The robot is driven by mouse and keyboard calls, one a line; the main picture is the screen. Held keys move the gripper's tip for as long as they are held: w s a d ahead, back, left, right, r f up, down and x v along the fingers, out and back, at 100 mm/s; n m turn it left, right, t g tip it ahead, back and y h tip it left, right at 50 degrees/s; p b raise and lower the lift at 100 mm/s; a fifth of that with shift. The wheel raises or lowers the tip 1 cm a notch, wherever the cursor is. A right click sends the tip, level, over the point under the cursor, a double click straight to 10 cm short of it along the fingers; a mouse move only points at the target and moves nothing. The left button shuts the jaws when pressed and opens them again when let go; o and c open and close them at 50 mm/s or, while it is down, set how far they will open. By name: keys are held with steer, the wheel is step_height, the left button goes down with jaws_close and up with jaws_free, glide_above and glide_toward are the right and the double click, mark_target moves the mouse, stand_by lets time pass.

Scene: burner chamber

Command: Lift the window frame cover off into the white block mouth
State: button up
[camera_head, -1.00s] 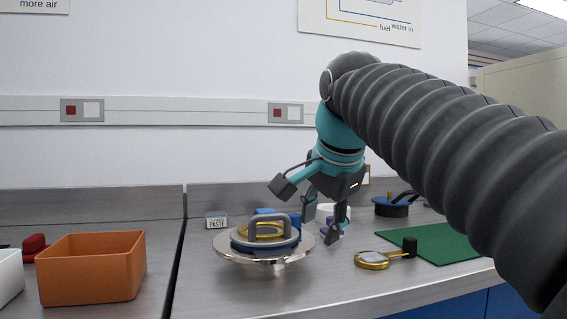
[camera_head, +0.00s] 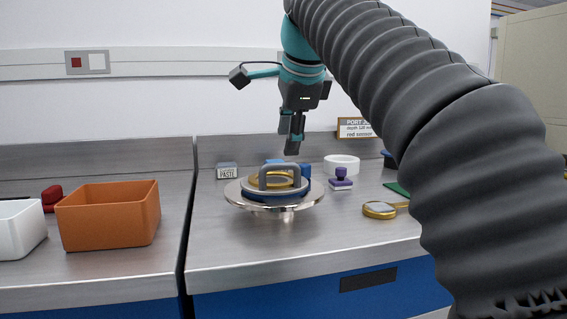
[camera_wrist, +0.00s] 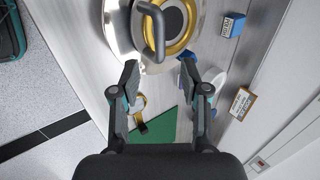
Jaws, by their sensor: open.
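The round cover (camera_head: 252,193) has a wide steel rim, a blue ring, a gold ring and a grey arched handle (camera_head: 280,170). It sits on the bench. In the wrist view, the handle (camera_wrist: 157,35) and gold ring (camera_wrist: 181,48) show at the top. My gripper (camera_head: 291,147) is open and empty, above and slightly behind the handle. In the wrist view, its fingers (camera_wrist: 158,75) are spread, just below the handle in the picture. A white round, open-topped piece (camera_head: 341,165) stands behind to the right; I cannot tell if it is the white block mouth.
A purple stamp (camera_head: 340,181) and gold magnifier (camera_head: 380,210) lie right of the cover. A paste box (camera_head: 227,171) stands behind left. Blue pieces (camera_head: 305,170) are close behind the cover. An orange bin (camera_head: 108,215) and white bin (camera_head: 20,230) stand left, across a bench gap.

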mark_target(283, 165)
steer(key=x, duration=0.9)
jaws_close()
steer(key=shift+r, duration=0.2)
stand_by(0.3)
steer(key=shift+s+r, duration=0.1)
steer(key=shift+r, duration=3.85)
